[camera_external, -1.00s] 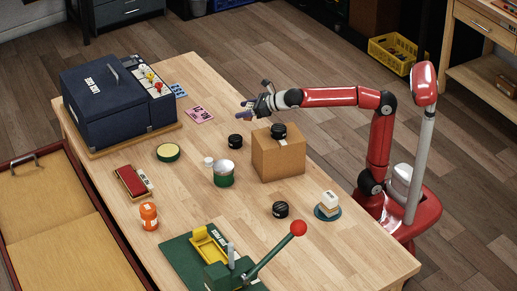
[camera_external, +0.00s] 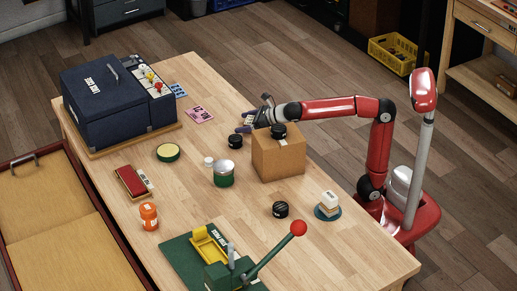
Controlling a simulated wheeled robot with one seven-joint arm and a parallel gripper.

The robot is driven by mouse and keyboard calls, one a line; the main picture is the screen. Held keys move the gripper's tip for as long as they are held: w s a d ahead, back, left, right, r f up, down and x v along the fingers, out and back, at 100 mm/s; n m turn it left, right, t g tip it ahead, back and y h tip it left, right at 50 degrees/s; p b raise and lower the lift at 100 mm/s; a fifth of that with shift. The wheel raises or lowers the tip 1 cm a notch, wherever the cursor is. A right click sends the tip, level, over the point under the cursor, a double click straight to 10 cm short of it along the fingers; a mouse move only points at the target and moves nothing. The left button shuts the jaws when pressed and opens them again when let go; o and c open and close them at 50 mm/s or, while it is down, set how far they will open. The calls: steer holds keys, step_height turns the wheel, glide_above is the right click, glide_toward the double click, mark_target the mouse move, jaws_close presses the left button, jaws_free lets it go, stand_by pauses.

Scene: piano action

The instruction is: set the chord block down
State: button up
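My gripper (camera_external: 244,123) is at the end of my red arm, low over the far right side of the table, behind the cardboard-brown block. Its two fingertips look apart, and I see nothing between them. A black round knob-like piece (camera_external: 235,142) is on the table just below the fingers in the picture; I cannot tell the exact gap. Another black piece with a white label (camera_external: 278,132) sits on top of the brown block (camera_external: 278,158). A pale block (camera_external: 328,201) stands on a blue-green disc (camera_external: 329,213). I cannot tell which piece is the chord block.
The table (camera_external: 330,255) also holds a dark blue case (camera_external: 105,105), a green tin (camera_external: 224,175), a yellow-topped round tin (camera_external: 168,153), a red case (camera_external: 132,182), an orange jar (camera_external: 149,216), a third black piece (camera_external: 281,210) and a green lever press (camera_external: 225,268). Its front right is clear.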

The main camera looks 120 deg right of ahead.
steer(key=v, duration=1.2)
steer(key=shift+p, duration=0.4)
steer(key=shift+s+a+f+m, duration=0.1)
steer(key=shift+s+m, duration=0.1)
steer(key=shift+m, duration=0.3)
steer(key=s+a+f+m+t+y, duration=0.1)
steer(key=s+a+f+m+y, duration=0.4)
steer(key=m, duration=0.8)
steer(key=s+a+f+m+y, duration=0.15)
steer(key=f+m, duration=0.45)
steer(key=m, duration=0.6)
steer(key=s+a+f+g+y+p, duration=0.1)
steer(key=a+f, duration=0.3)
steer(key=a, duration=0.5)
steer(key=s+a+f+m+g+y+p, duration=0.1)
steer(key=a+f+g, duration=0.3)
steer(key=a, duration=0.5)
steer(key=shift+s+a+f+y, duration=0.35)
steer(key=shift+s+y, duration=0.2)
steer(key=shift+s, duration=0.15)
